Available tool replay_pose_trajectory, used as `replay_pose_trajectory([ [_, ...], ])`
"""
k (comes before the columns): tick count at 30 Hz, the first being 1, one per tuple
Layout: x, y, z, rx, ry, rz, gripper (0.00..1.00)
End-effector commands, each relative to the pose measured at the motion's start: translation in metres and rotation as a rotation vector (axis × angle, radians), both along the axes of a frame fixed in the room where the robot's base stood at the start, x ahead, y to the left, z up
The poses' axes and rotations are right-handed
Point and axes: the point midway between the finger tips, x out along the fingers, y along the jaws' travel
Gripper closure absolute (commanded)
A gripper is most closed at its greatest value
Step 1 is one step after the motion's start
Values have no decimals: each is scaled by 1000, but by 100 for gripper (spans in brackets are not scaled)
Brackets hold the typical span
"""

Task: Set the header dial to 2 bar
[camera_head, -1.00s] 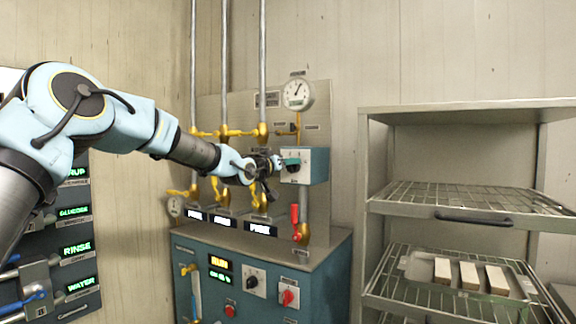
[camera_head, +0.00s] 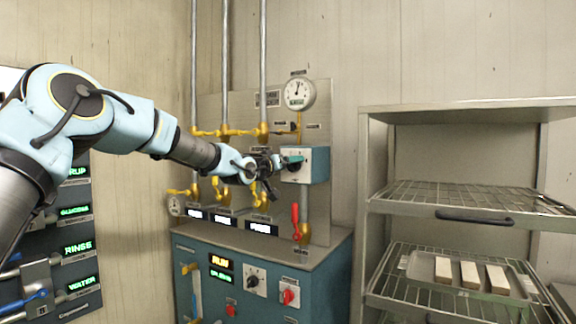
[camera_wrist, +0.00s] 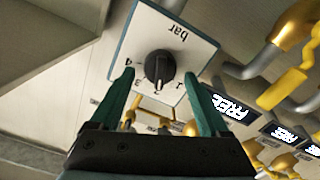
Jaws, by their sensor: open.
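The header dial is a black knob (camera_wrist: 160,70) on a white plate marked "bar" (camera_wrist: 190,50), upside down in the wrist view, with numbers around it. The knob's long grip lies nearly upright in that view, its lower end near the middle numbers; I cannot read its exact setting. My gripper (camera_wrist: 159,78) is open, with its green fingers on either side of the knob and gaps visible. In the head view my gripper (camera_head: 279,163) is at the dial box (camera_head: 318,166), partly covering the knob.
A round gauge (camera_head: 299,94) hangs above the dial box. A red lever (camera_head: 295,215) is below it, and yellow valves (camera_head: 262,131) on pipes are to the left. A blue cabinet (camera_head: 330,270) stands below. A wire rack (camera_head: 470,197) stands at right.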

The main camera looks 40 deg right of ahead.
Motion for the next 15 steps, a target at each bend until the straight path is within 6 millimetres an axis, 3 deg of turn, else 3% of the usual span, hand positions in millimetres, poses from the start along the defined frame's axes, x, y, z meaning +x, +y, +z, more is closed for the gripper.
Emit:
replay_pose_trajectory([
  [8,-1,6,0,-2,-1,1,21],
  [15,-10,45,-3,0,-3,4,21],
])
